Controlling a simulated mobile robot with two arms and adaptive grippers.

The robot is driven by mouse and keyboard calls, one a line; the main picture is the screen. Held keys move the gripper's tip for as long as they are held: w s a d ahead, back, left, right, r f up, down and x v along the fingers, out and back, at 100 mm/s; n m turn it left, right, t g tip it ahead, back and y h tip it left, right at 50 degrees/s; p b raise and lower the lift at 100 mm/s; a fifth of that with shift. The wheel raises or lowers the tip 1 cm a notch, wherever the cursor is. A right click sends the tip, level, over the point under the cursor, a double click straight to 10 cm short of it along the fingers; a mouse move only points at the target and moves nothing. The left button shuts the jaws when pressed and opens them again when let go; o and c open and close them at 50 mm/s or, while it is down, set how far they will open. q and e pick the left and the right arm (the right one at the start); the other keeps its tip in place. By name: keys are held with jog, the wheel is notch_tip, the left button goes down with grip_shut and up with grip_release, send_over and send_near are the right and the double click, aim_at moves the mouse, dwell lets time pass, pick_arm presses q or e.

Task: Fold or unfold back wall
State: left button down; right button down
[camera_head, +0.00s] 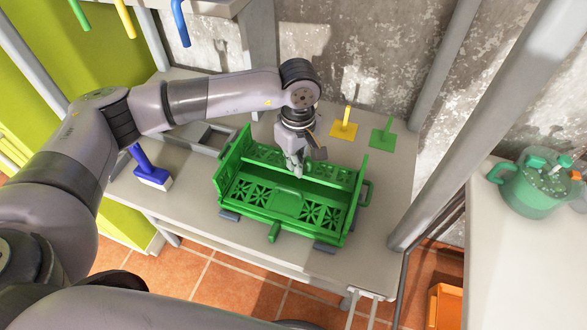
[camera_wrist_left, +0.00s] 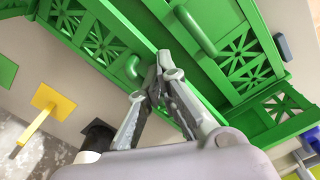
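A green folding crate (camera_head: 282,218) stands on the grey table. Its left end wall (camera_head: 230,166) and right end wall (camera_head: 354,205) stand up. The back wall (camera_head: 330,174) runs along the far side; its exact tilt is hard to tell. My left gripper (camera_head: 297,168) points down at the middle of this wall. In the left wrist view, the crate's latticed panels (camera_wrist_left: 243,52) fill the top and right. The left gripper's fingers (camera_wrist_left: 158,72) are close together beside a green handle (camera_wrist_left: 132,66); whether they pinch any part is unclear. My right gripper is out of view.
A yellow stand (camera_head: 344,130) and a green stand (camera_head: 383,138) are behind the crate. A blue-handled tool (camera_head: 152,175) and a grey tray (camera_head: 207,138) lie to its left. A metal post (camera_head: 437,125) rises on the right. The table front is clear.

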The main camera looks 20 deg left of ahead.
pick_arm(q)
jog(key=shift+w+r, duration=0.35)
jog(key=shift+w, duration=0.15)
jog(key=shift+w+r, duration=0.2)
jog(key=shift+w+r+b, duration=0.25)
jog(key=shift+b, duration=0.1)
jog(key=shift+w+r, duration=0.25)
jog(key=shift+w, duration=0.1)
dwell(0.5)
jog(key=shift+w+r, duration=0.1)
jog(key=shift+w, duration=0.1)
jog(key=shift+r, duration=0.15)
dwell(0.3)
